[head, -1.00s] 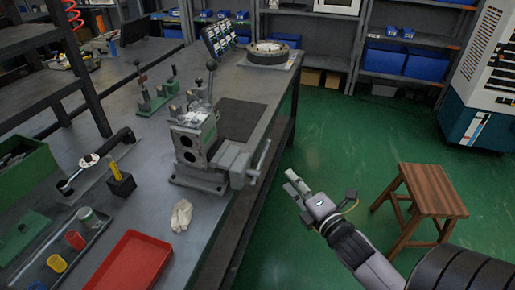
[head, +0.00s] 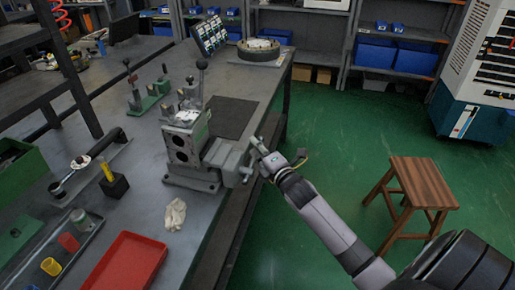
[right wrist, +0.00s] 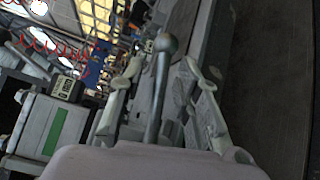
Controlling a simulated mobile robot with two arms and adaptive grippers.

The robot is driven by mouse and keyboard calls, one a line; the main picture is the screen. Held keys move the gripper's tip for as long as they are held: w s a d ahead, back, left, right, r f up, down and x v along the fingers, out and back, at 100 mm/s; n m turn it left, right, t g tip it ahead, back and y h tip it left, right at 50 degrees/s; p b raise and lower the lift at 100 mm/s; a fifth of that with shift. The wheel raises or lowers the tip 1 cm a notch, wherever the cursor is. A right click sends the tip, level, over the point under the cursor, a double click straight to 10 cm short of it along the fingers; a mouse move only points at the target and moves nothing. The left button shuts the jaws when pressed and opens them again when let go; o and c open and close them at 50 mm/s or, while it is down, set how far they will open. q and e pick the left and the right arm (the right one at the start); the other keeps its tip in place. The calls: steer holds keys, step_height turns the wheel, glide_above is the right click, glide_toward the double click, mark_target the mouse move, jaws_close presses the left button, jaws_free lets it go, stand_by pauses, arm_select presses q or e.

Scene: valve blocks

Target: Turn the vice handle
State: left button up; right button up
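The grey vice (head: 226,156) stands at the bench's right edge. A valve block (head: 181,148) with two round bores sits in its jaws. The vice handle (head: 247,172) is a bar at the vice's right end, partly hidden by my right gripper (head: 259,157). In the right wrist view the handle (right wrist: 155,105) is a ball-ended bar between the two spread fingers of the gripper (right wrist: 160,72). The fingers are apart, with a visible gap on each side of the bar. Contact cannot be told from the head view. My left gripper is not in view.
A red tray (head: 125,262), a white cloth (head: 175,214) and a black holder (head: 114,185) lie on the bench left of the vice. A wooden stool (head: 424,182) stands on the green floor at right. The floor beside the bench is otherwise clear.

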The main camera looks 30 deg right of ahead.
steer(key=shift+c, duration=0.5)
jaws_close()
stand_by(0.3)
